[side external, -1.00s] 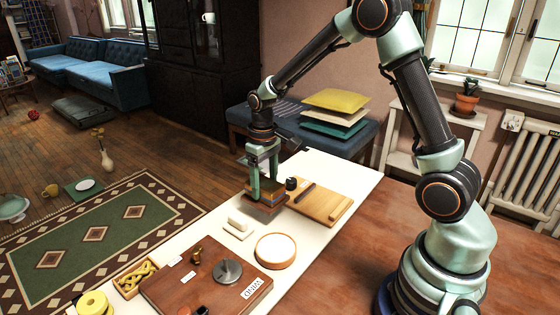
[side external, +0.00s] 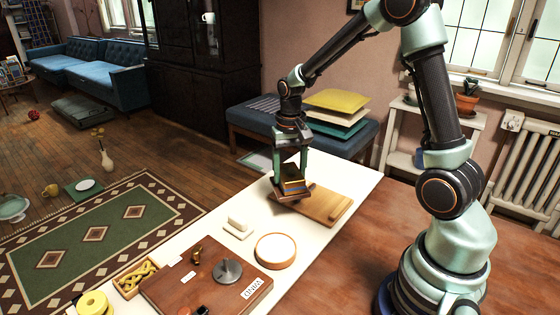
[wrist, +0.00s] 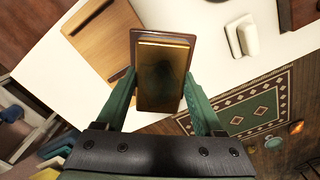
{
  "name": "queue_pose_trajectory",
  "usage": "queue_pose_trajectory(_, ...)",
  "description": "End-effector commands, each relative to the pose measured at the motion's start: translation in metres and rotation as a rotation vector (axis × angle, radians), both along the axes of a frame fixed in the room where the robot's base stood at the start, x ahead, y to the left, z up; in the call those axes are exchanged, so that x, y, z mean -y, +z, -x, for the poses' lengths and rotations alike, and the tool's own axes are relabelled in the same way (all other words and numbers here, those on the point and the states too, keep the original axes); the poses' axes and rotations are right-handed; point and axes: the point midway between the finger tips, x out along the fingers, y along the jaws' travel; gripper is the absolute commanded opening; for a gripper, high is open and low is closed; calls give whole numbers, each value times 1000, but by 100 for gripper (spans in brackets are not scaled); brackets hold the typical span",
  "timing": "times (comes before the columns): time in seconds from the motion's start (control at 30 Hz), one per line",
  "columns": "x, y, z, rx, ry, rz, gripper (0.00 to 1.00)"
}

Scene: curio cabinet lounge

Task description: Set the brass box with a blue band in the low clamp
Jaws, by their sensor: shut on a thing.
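My gripper (side external: 291,178) is shut on the brass box with a blue band (side external: 292,186), one finger on each side. In the wrist view the box's brass top (wrist: 162,75) lies between the fingers. A wider brown slab (wrist: 163,37) shows under the box; I cannot tell whether it is part of it. The box is by the left end of a pale wooden board (side external: 325,205) with a raised strip along its right end. This board may be the low clamp, but I cannot tell for sure. My gripper hides the board's left end.
A white block (side external: 240,224) and a round wooden-rimmed dish (side external: 276,250) stand on the white table nearer the front. A brown board with a grey knob (side external: 228,271) and a tray of yellow pieces (side external: 136,278) are at the front left. The table between has clear room.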

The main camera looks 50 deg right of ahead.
Motion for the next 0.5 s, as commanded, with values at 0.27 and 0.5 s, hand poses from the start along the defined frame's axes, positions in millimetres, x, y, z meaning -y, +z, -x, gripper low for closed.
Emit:
queue_pose_trajectory(0.27, 46, 5, 40, 4, -600, 0, 0)
queue_pose_trajectory(0.5, 62, 6, 61, 2, -888, 1, 0)
